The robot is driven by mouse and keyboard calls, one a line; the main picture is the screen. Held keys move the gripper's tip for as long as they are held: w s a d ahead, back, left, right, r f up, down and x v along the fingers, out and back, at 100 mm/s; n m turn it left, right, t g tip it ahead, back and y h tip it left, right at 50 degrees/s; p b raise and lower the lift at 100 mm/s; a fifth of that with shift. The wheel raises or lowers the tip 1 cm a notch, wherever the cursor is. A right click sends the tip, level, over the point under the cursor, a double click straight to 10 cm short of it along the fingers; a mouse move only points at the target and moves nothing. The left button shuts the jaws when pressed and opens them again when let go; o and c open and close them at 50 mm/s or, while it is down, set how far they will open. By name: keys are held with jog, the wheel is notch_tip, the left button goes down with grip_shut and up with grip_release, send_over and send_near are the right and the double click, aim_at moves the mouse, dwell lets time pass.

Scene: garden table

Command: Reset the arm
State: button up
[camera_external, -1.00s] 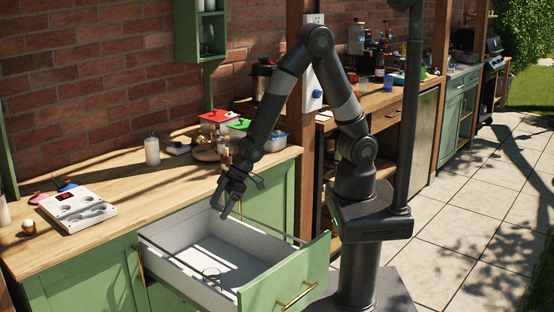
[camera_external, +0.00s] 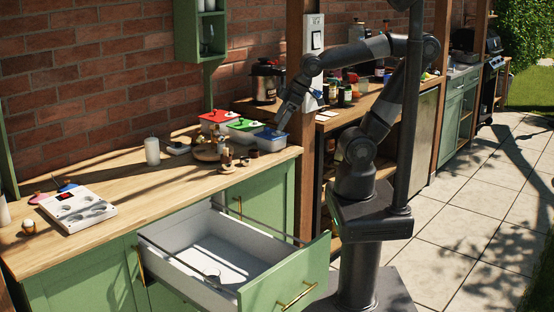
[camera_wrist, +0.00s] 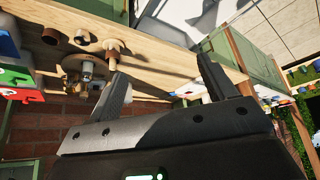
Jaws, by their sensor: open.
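My arm is raised and folded, with its elbow high at the right in the external view. My gripper (camera_external: 283,116) hangs above the right end of the wooden counter (camera_external: 130,208), close to the lidded containers; the fingertips are small there. In the wrist view my gripper (camera_wrist: 165,82) shows two dark fingers spread apart with nothing between them. The wrist picture is tilted, with the counter edge and small wooden items beyond the fingers.
The green drawer (camera_external: 285,276) stands pulled out below the counter; a small item in it is hard to make out. Containers with a red lid (camera_external: 215,116), a green lid (camera_external: 243,124) and a blue one (camera_external: 270,137) stand near my gripper. A white candle (camera_external: 152,151) stands farther left.

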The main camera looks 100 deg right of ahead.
jog(key=s, duration=0.2)
jog(key=s+r, duration=0.1)
jog(key=shift+s+d, duration=0.15)
jog(key=shift+d, duration=0.15)
